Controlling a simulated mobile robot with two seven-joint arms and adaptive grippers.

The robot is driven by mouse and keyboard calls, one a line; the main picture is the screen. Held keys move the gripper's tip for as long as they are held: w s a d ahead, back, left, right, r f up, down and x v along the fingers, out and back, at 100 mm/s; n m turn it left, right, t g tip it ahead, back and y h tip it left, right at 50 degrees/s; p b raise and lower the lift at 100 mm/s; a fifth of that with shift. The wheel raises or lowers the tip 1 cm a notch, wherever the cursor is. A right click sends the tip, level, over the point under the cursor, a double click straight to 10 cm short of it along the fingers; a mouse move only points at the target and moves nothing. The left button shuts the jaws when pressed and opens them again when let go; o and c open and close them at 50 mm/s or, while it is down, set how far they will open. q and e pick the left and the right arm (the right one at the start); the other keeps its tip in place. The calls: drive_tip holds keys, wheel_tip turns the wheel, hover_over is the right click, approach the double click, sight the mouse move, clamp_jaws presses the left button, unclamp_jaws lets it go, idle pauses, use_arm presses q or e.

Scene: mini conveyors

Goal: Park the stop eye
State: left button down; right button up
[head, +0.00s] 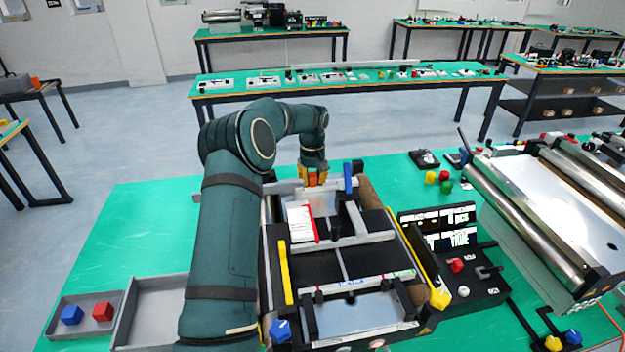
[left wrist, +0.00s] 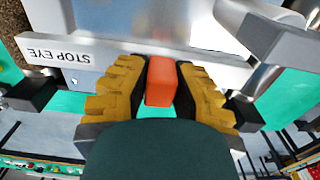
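A pale bar lettered STOP EYE (left wrist: 52,50) crosses the left wrist view, upside down. It shows as a grey rail across the far end of the mini conveyor (head: 279,188) in the head view. An orange block (left wrist: 161,84) stands at this bar; it also shows in the head view (head: 312,175). My left gripper (left wrist: 161,72) has its yellow fingers with dark pads on both sides of the block, and the pads appear to touch it. How the block joins the bar is hidden. My right gripper is not in view.
A black control box with a display (head: 436,217) and red knob stands right of the conveyor. A blue upright piece (head: 347,178) is close right of my gripper. A larger roller conveyor (head: 545,205) stands right. Grey trays (head: 155,300) sit left; the green table (head: 130,228) is clear behind them.

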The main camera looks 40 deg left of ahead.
use_arm(q)
drive_tip(key=shift+f, duration=0.1)
drive_tip(key=s+a, duration=0.1)
drive_tip(key=s, duration=0.1)
drive_tip(key=s+a, duration=0.2)
drive_tip(key=s+a+b, duration=0.1)
drive_tip(key=s+a, duration=0.1)
drive_tip(key=s, duration=0.1)
drive_tip(key=shift+a, duration=0.2)
drive_tip(key=c, duration=0.8)
unclamp_jaws()
drive_tip(key=shift+s+a, duration=0.1)
drive_tip(key=shift+a, duration=0.05)
drive_tip(key=shift+r, duration=0.2)
wheel_tip(320, 180, up, 12)
drive_tip(key=shift+f, duration=0.2)
